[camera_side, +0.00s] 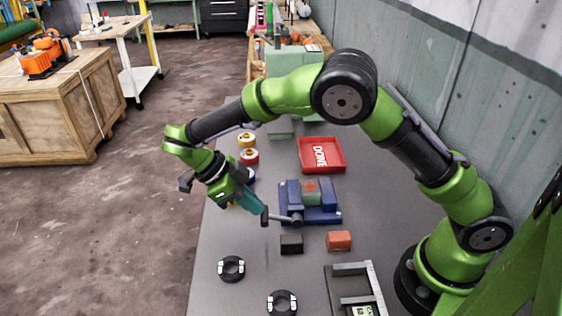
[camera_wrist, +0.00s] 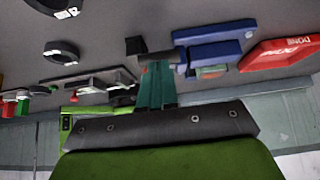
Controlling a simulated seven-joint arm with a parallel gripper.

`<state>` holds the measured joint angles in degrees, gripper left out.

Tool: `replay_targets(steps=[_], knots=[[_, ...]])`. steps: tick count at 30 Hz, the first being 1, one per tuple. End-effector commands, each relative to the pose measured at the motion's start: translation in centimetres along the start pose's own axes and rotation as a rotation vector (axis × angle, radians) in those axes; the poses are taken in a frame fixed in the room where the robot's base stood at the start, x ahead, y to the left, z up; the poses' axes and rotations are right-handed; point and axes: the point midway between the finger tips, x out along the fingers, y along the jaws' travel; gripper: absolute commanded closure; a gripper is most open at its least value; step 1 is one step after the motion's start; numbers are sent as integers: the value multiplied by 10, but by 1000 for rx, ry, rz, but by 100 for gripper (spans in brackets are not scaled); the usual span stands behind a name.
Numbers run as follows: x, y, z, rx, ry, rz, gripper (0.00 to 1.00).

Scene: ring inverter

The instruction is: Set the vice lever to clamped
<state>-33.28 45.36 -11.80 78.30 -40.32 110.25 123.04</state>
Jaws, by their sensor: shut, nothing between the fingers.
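The blue vice (camera_side: 325,215) stands on the grey table, with a grey-green block with a reddish top (camera_side: 311,192) between its jaws. Its grey lever (camera_side: 281,217) sticks out to the left from the vice's near left corner, roughly level. My gripper (camera_side: 261,209) is shut and empty, its teal fingers pointing down at the lever's dark outer end. In the wrist view the teal fingers (camera_wrist: 156,68) reach up to the dark lever (camera_wrist: 160,57), beside the blue vice (camera_wrist: 215,50). I cannot tell whether the fingertips touch the lever.
A black block (camera_side: 291,244) and an orange block (camera_side: 339,240) lie just in front of the vice. Dark rings (camera_side: 231,268) and a grey frame (camera_side: 340,285) are nearer the front. The red DONE tray (camera_side: 334,143) is behind. Coloured round parts (camera_side: 248,157) stand at back left.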

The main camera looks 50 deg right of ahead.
Motion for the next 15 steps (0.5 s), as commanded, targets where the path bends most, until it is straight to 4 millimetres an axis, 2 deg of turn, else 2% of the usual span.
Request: replay_targets(steps=[4, 15], knots=[[-26, 0, -16, 2, -6, -3, 100], [-87, -1, -4, 1, -1, -4, 100]])
